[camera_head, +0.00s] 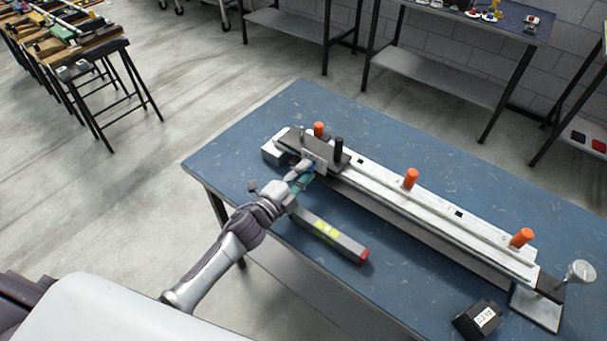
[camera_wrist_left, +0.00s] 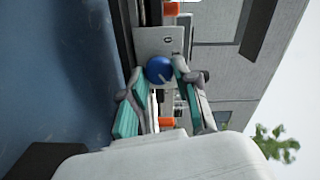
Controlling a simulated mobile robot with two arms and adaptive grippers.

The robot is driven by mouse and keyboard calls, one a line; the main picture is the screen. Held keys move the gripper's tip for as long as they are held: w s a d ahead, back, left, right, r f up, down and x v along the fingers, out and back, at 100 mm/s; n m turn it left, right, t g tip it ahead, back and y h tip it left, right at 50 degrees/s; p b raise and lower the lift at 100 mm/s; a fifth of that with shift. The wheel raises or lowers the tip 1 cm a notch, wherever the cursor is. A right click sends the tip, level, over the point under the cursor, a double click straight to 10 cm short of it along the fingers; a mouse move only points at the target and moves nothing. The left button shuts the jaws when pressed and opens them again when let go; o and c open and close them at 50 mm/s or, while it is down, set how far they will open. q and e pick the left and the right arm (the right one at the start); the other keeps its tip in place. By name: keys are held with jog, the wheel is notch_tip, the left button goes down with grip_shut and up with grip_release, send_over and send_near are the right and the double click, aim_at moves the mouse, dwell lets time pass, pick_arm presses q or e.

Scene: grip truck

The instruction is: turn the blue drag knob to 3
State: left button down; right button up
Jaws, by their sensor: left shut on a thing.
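The blue drag knob (camera_wrist_left: 158,69) is a round blue knob with a pale pointer line, in front of a grey plate (camera_wrist_left: 152,40) in the left wrist view. A small dark mark like a 0 shows on the plate above the knob; other figures cannot be read. My left gripper (camera_wrist_left: 160,75) is shut on the knob, with one finger on each side of it. In the head view my left gripper (camera_head: 304,171) is at the left end of the long white rail device (camera_head: 400,201) and mostly hides the knob. My right gripper is not in view.
The device lies on a blue table (camera_head: 225,160) and carries orange posts (camera_head: 411,178) and a black post (camera_head: 338,151). A grey bar with a red end (camera_head: 335,238) lies in front of it. A black box (camera_head: 477,320) sits near the front right.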

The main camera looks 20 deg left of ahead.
pick_arm(q)
jog(key=shift+m, duration=0.6)
jog(key=c, duration=0.9)
grip_release()
jog(key=v, duration=1.2)
